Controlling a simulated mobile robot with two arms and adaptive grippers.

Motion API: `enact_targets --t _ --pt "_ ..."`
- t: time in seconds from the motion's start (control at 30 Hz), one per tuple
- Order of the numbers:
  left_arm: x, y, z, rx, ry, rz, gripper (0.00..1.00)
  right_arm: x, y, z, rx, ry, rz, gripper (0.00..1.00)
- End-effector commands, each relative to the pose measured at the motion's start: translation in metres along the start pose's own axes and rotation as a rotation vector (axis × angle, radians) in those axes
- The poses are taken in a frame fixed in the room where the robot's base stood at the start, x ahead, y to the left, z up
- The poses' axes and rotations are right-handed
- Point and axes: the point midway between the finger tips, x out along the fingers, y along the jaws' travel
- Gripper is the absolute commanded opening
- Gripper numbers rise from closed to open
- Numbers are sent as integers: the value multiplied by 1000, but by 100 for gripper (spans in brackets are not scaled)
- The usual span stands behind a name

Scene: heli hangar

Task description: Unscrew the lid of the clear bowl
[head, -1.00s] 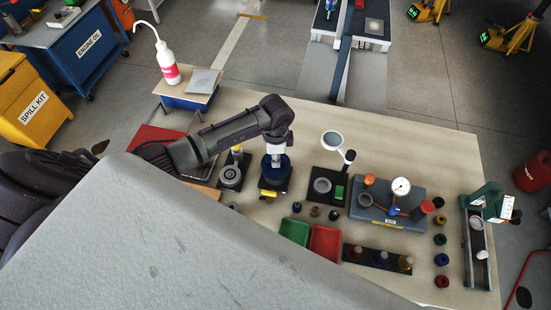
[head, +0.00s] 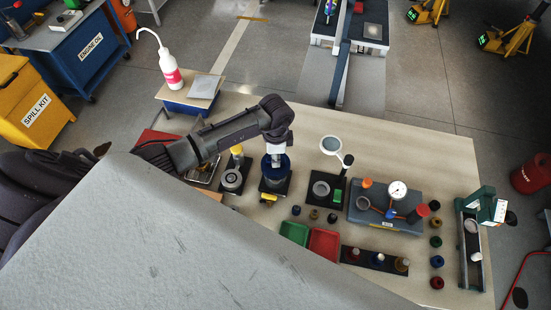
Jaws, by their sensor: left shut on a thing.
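My left gripper (head: 273,155) points down onto a round blue part (head: 275,168), which looks like the lid, on a dark stand (head: 274,187) on the bench. The gripper is shut on this blue part; its fingertips are small and partly hidden by my wrist. I cannot make out the clear bowl's wall beneath the blue part. A yellow piece (head: 268,197) shows at the stand's front. My right gripper is not in view.
A round grey fixture (head: 232,179) stands close left of the stand. A magnifier (head: 331,146) and a gauge block (head: 385,212) stand to the right. Green (head: 294,233) and red (head: 324,243) trays lie in front. Bare bench (head: 410,150) lies at the back right.

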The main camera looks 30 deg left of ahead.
Motion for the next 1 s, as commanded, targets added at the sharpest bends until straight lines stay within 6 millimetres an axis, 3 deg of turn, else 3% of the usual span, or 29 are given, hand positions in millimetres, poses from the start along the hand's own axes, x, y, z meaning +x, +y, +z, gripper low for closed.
enact_targets --t 0.53,1.0 --pt "-30 0 0 0 0 -1 0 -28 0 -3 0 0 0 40" --pt "-32 -2 -3 57 2 -3 0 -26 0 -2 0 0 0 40"
